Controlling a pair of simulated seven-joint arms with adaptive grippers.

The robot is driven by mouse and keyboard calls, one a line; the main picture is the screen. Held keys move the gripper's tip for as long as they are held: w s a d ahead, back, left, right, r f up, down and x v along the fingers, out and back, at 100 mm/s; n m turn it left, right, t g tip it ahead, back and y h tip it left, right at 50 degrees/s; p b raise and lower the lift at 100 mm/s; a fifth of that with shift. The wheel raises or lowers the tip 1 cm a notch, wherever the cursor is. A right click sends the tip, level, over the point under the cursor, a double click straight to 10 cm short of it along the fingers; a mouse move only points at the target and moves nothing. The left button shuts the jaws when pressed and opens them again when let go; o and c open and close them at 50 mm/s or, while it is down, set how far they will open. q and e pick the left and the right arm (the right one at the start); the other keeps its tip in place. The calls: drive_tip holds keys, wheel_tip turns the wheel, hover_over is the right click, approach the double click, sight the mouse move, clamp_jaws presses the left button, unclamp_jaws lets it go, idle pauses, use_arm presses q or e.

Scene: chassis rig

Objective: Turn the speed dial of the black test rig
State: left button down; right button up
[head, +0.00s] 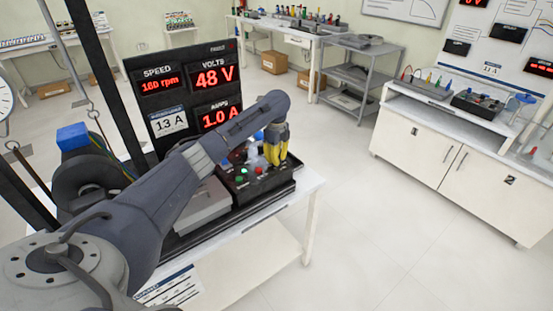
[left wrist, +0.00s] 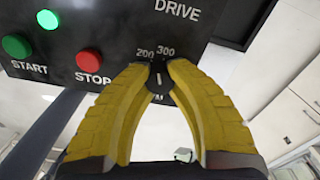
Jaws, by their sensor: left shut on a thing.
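The black test rig's control box (head: 258,187) stands on the white bench in the head view. My left gripper (head: 277,158), with yellow fingers, reaches down onto its right part. In the left wrist view the box's panel (left wrist: 115,22) fills the top, marked START, STOP and DRIVE. The fingers of my left gripper (left wrist: 158,75) are shut on the dark speed dial (left wrist: 159,82). The dial's white mark lies between the fingertips, below the numbers 200 and 300. Other dial numbers are hidden by the fingers. My right gripper is not in view.
A display board (head: 185,92) behind the arm reads 160 rpm, 48 V and 1.0 A. A green button (left wrist: 16,46) and a red button (left wrist: 89,61) sit left of the dial. A white cabinet (head: 440,160) stands at right, with open floor between.

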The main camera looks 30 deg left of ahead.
use_arm(q)
drive_tip(key=shift+m, duration=2)
drive_tip(key=c, duration=1.1)
unclamp_jaws()
drive_tip(key=shift+r, duration=0.1)
wheel_tip(320, 180, up, 12)
drive_tip(key=shift+f, duration=0.1)
